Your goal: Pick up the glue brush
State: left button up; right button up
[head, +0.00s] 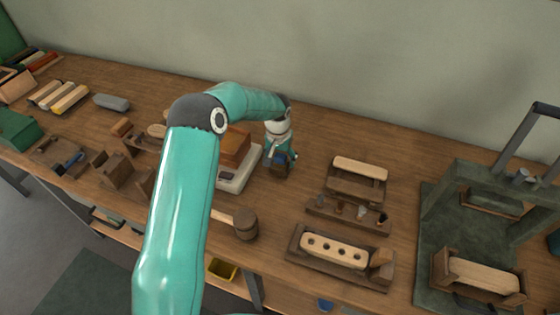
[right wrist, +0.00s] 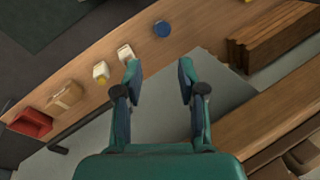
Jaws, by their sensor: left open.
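I cannot pick out the glue brush for certain in either view. My left gripper (head: 281,164) points down over the bench just right of a white scale-like box (head: 238,178). It is small in the picture, its jaws are open, and I see nothing held in it. My right gripper (right wrist: 158,72) shows in the right wrist view with its fingers spread and nothing between them.
My left arm hides part of the bench. A wooden mallet (head: 245,224) lies near the front edge. A drilled block (head: 333,250) sits in a wooden holder, with a rack of small pieces (head: 347,211) behind it. A dark press (head: 480,200) stands at the right.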

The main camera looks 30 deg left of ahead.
aim_at(280, 156)
pick_arm(q)
jog(key=c, duration=1.2)
jog(key=shift+r, duration=0.1)
jog(key=shift+r, duration=0.5)
notch_tip(280, 156, up, 19)
jog(key=shift+f+b, duration=0.1)
jog(key=shift+b, duration=0.6)
jog(key=o, duration=0.5)
jog(key=shift+c, duration=0.2)
jog(key=c, duration=0.4)
